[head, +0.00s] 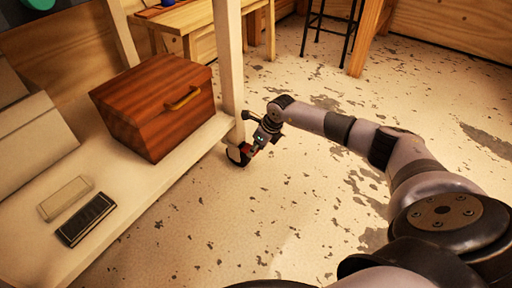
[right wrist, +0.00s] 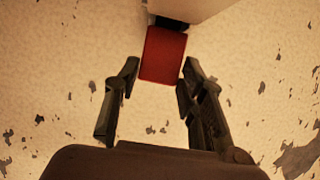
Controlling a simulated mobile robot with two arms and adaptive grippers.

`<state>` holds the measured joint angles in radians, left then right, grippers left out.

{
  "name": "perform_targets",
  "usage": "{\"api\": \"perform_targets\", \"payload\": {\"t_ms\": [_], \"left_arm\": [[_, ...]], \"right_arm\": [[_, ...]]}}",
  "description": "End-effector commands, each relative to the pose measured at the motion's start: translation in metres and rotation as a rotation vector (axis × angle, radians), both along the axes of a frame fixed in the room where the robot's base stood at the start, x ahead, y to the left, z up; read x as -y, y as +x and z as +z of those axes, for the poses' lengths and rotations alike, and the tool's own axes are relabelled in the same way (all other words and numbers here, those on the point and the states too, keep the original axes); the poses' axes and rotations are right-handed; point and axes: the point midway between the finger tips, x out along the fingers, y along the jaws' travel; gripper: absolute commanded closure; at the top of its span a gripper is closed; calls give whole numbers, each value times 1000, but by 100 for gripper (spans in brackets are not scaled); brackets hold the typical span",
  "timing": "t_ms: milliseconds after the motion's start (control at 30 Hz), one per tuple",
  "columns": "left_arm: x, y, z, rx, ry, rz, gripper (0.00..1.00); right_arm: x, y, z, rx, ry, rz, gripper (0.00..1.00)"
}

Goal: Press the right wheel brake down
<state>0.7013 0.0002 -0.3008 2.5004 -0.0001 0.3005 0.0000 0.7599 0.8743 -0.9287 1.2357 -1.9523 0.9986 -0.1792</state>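The right wheel brake is a flat red pedal (right wrist: 163,54). In the right wrist view it lies ahead of and partly between my fingertips, with its upper end by the dark wheel part under a pale post. In the head view the dark wheel (head: 237,157) shows at the foot of the post, and my right gripper (head: 250,149) is low beside it. In the right wrist view my right gripper (right wrist: 160,76) is open, one finger on each side of the pedal's near end. I cannot tell whether a finger touches it. My left gripper is out of view.
The pale rack's post (head: 230,60) rises beside my gripper. Its low shelf (head: 120,225) holds a wooden box (head: 155,105), a dark block (head: 86,219) and a pale block (head: 65,198). A wooden table (head: 190,18) and black stool (head: 328,25) stand behind. Floor (head: 300,200) is clear.

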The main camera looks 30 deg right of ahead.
Motion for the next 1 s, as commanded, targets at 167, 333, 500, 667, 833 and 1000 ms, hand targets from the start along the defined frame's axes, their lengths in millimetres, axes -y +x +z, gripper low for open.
{"api": "perform_targets", "payload": {"t_ms": [167,333,500,667,833,1000], "left_arm": [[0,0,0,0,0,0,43],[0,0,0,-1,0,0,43],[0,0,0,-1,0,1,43],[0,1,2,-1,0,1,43],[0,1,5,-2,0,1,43],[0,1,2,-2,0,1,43]], "right_arm": [[0,0,0,0,0,0,77],[0,0,0,-1,0,0,88],[0,-1,-1,2,1,0,92],[1,-3,-3,32,15,-1,92],[2,-5,-8,112,49,0,92],[3,-7,-17,220,93,-2,92]]}}
